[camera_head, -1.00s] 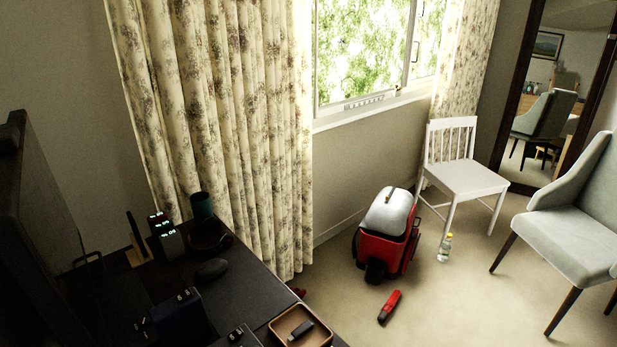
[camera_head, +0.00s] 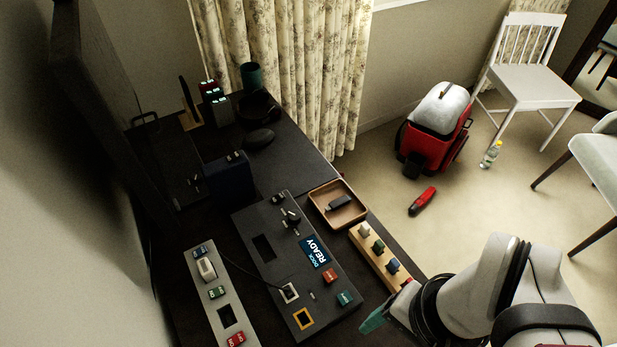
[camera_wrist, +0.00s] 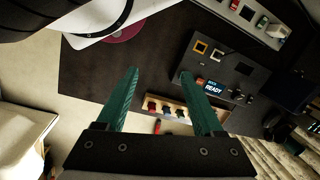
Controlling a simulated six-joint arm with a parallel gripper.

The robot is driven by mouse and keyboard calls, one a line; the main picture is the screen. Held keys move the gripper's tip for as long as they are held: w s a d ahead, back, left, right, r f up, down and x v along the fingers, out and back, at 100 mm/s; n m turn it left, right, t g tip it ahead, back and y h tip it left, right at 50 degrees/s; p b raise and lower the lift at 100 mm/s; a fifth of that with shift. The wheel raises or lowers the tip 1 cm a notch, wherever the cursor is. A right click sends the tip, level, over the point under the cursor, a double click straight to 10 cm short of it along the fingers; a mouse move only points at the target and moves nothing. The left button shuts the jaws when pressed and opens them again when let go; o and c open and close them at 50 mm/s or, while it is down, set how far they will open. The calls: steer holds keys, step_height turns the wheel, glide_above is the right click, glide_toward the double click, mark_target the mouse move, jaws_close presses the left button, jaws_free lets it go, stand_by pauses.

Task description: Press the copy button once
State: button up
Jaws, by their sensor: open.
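My gripper (camera_head: 376,319) is at the desk's front edge, right of the panel and apart from the buttons. In the wrist view its teal fingers (camera_wrist: 158,75) are spread and empty.
A wooden block with several coloured pieces (camera_head: 380,256) lies between the panel and the desk edge. A wooden tray (camera_head: 338,213) holds a small dark stick. A grey switch strip (camera_head: 213,288) lies left of the panel.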

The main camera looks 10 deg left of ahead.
jaws_close()
stand_by(1.5)
